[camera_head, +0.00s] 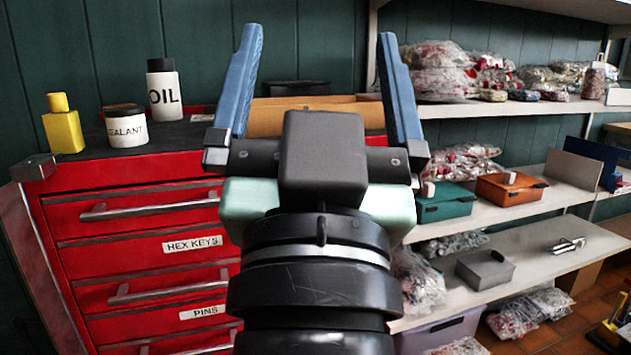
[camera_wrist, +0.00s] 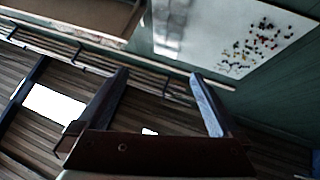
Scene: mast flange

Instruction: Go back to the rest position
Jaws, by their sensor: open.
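My gripper (camera_head: 315,95) is raised in the middle of the head view, its two blue fingers pointing up and spread wide apart. Nothing is between the fingers. In the wrist view my gripper (camera_wrist: 160,88) also shows both fingers apart and empty. Behind it in the head view stands a red tool chest (camera_head: 140,230) with drawers labelled "HEX KEYS" and "PINS". My arm hides part of the chest's right side.
On the chest stand a yellow bottle (camera_head: 63,128), a sealant jar (camera_head: 127,128) and an oil bottle (camera_head: 164,96). Shelves (camera_head: 560,190) on the right hold bagged parts, a green bin (camera_head: 446,203) and an orange bin (camera_head: 510,188). The wrist view shows a whiteboard (camera_wrist: 190,35) with coloured dots.

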